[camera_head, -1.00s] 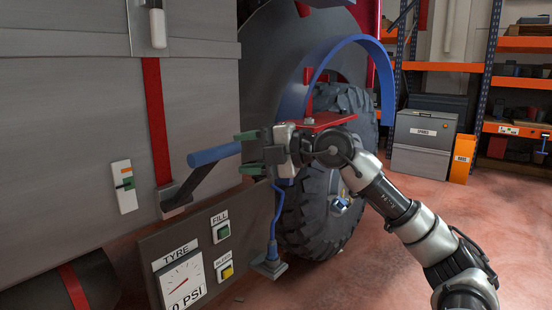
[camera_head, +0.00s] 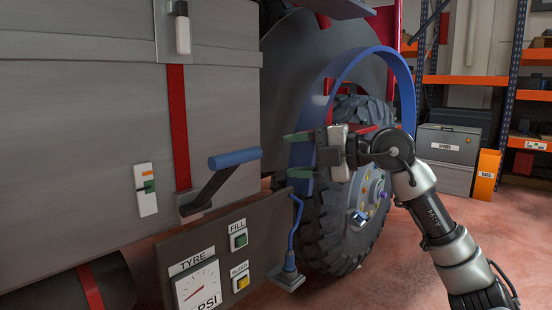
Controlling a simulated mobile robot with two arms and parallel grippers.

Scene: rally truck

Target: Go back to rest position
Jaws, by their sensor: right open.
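My right gripper (camera_head: 300,155) is open and empty, its two green fingertips pointing left. It is in front of the blue wheel arch (camera_head: 402,75) and the big black tyre (camera_head: 325,225), to the right of a crank handle with a blue grip (camera_head: 235,158). A clear gap separates the fingertips from the blue grip. The handle slants up and to the right from the truck's grey side. My right arm reaches in from the lower right. My left gripper is not in view.
Below the handle is a panel with a TYRE gauge (camera_head: 199,289), a green FILL button (camera_head: 240,240) and a yellow BLEED button (camera_head: 242,282). A grey cabinet (camera_head: 450,145), an orange bin (camera_head: 486,176) and shelves stand behind. Red floor at right is open.

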